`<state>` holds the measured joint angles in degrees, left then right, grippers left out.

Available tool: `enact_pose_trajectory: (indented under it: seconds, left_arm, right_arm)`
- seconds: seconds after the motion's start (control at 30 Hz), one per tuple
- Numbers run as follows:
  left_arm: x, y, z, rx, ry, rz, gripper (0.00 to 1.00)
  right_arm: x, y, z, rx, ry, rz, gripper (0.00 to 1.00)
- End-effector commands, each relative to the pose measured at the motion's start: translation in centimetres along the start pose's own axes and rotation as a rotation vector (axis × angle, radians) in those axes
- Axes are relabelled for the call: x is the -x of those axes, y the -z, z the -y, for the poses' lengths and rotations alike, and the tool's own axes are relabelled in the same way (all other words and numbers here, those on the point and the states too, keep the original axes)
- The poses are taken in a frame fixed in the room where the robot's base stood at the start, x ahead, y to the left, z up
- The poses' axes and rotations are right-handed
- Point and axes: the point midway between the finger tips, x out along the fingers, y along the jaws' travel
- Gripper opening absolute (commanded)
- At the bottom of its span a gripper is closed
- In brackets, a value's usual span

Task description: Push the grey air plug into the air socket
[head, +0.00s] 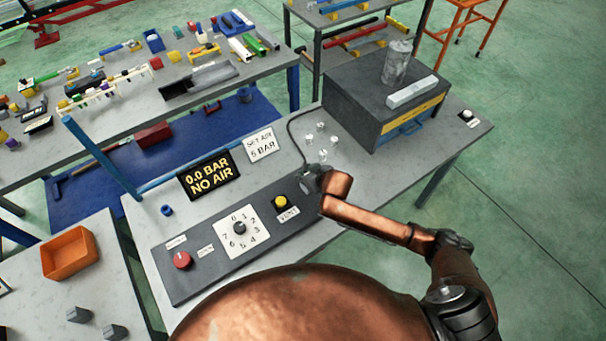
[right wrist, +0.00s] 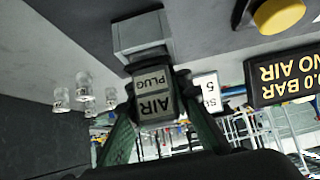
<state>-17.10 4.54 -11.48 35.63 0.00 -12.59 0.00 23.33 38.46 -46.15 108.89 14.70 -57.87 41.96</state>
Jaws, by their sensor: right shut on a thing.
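My right gripper (head: 316,180) is at the right end of the dark control panel (head: 215,272), beside the yellow vent button (head: 280,202). In the right wrist view, its fingers (right wrist: 156,88) are shut on the grey air plug (right wrist: 152,104), labelled "AIR PLUG". A lighter grey block (right wrist: 144,38), apparently the air socket, lies directly beyond the plug against the dark panel. The plug's end is close to or against it; I cannot tell whether it is inserted. In the head view the gripper mostly hides both. My left gripper is not in view.
A black display (head: 209,175) reads "0.0 BAR NO AIR"; a white sign (head: 261,145) reads "SET AIR 5 BAR". The panel carries a numbered dial (head: 239,228) and red button (head: 182,260). Several clear cups (head: 320,127) and a dark cabinet (head: 385,95) stand behind my gripper.

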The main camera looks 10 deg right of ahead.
Motion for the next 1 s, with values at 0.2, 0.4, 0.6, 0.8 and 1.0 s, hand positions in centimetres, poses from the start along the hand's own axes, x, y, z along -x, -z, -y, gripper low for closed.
enact_pose_trajectory:
  seconds: [0.2, 0.4, 0.6, 0.8, 1.0]
  left_arm:
    - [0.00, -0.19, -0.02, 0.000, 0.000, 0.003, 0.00]
    - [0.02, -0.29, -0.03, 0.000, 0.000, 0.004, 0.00]
    - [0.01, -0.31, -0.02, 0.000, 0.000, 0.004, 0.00]
    - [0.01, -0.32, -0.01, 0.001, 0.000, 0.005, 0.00]
    - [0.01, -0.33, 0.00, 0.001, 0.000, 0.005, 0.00]
  right_arm:
    - [0.03, 0.11, 0.01, 0.000, 0.000, -0.003, 0.00]
    - [-0.26, -0.22, -0.04, 0.000, 0.000, -0.002, 0.17]
    - [-0.25, -0.20, -0.03, 0.000, 0.000, -0.002, 0.30]
    - [-0.24, -0.19, -0.02, 0.000, 0.000, -0.002, 0.37]
    - [-0.11, -0.03, -0.03, 0.001, 0.000, -0.003, 0.37]
